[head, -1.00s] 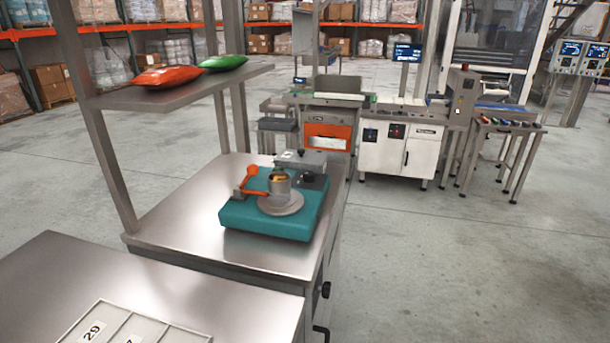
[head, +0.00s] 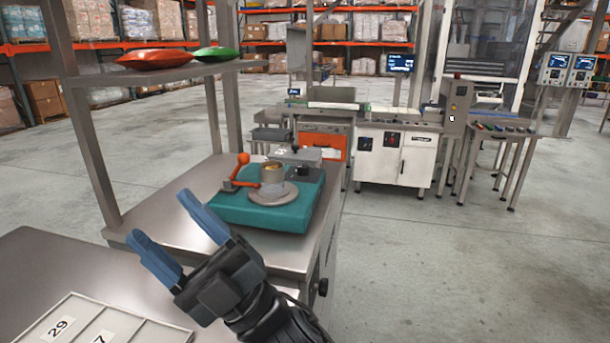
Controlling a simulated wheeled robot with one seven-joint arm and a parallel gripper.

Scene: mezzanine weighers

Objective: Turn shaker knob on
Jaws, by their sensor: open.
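A teal shaker-like unit (head: 235,209) sits on the steel bench, with a round grey plate and a metal cup (head: 271,174) on it. An orange lever with a ball end (head: 243,159) stands beside the cup. A grey box (head: 300,157) is at the unit's back. A black knob (head: 322,287) is on the bench's right side face; I cannot tell which part is the shaker knob or its setting. My gripper (head: 158,215), with blue fingers, is open and empty. In the picture it is in front and left of the teal unit, apart from it.
A steel shelf (head: 150,75) above the bench holds a red pouch (head: 157,59) and a green pouch (head: 214,52). Uprights rise at the bench's left. A numbered tray (head: 115,322) lies at the front left. Floor to the right is clear; white machines stand behind.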

